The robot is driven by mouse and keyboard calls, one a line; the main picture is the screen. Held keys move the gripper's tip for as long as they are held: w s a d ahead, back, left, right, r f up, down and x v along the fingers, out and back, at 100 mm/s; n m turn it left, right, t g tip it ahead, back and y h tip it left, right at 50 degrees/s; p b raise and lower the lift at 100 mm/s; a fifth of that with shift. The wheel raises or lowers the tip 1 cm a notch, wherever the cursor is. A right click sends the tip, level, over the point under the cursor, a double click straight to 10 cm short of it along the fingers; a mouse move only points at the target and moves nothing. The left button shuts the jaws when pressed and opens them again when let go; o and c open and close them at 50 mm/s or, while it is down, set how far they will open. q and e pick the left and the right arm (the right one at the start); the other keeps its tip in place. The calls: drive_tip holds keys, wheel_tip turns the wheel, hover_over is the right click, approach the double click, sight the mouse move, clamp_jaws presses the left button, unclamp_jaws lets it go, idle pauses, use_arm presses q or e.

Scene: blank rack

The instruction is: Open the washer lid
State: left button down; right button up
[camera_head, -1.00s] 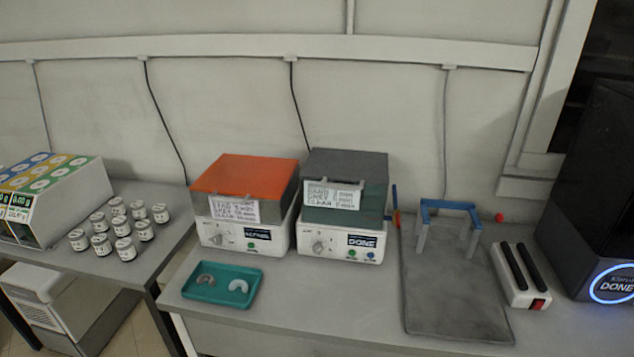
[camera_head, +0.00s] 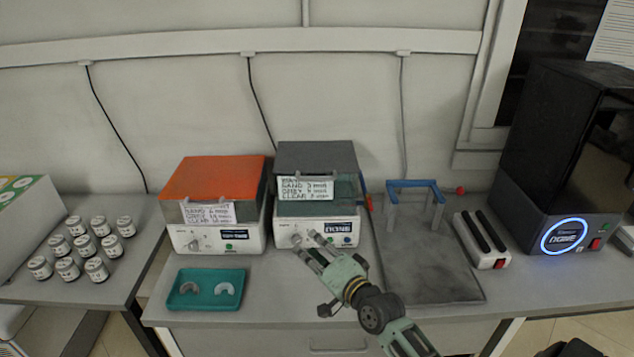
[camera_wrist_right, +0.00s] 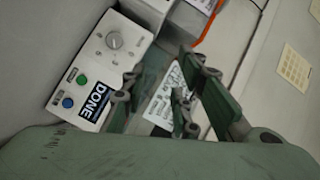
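Two box-shaped machines stand side by side on the bench, one with an orange lid (camera_head: 213,177) and one with a grey lid (camera_head: 315,157). The pictures do not settle which is the washer. Both lids look shut, and each has a written label at its front. The grey-lidded machine has a white base (camera_head: 287,232) with a knob and a DONE display, also seen in the wrist view (camera_wrist_right: 95,103). My right gripper (camera_head: 306,240) is in front of this base, fingers apart and empty. In the wrist view its fingers (camera_wrist_right: 172,66) overlap the label. My left gripper is out of view.
A teal tray (camera_head: 207,302) with two arch-shaped pieces lies in front of the orange-lidded machine. At right are a blue-topped stand (camera_head: 415,184) on a grey plate, a white box with black bars (camera_head: 480,238), and a black machine (camera_head: 560,150). Several jars (camera_head: 86,245) stand left.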

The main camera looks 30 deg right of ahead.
sight(319, 180)
drive_tip(key=w+d+r+m+t+h, duration=0.35)
drive_tip(key=d+r+m, duration=0.3)
drive_tip(key=r, duration=0.35)
drive_tip(key=shift+n, duration=0.25)
drive_tip(key=x, duration=0.3)
drive_tip(key=d+p+x, duration=0.1)
drive_tip(key=x, duration=0.1)
drive_tip(key=shift+w+d, duration=0.1)
drive_tip(key=shift+w, duration=0.2)
drive_tip(key=shift+w+d+r, duration=0.1)
drive_tip(key=shift+w, duration=0.6)
drive_tip(key=shift+c, duration=0.4)
clamp_jaws()
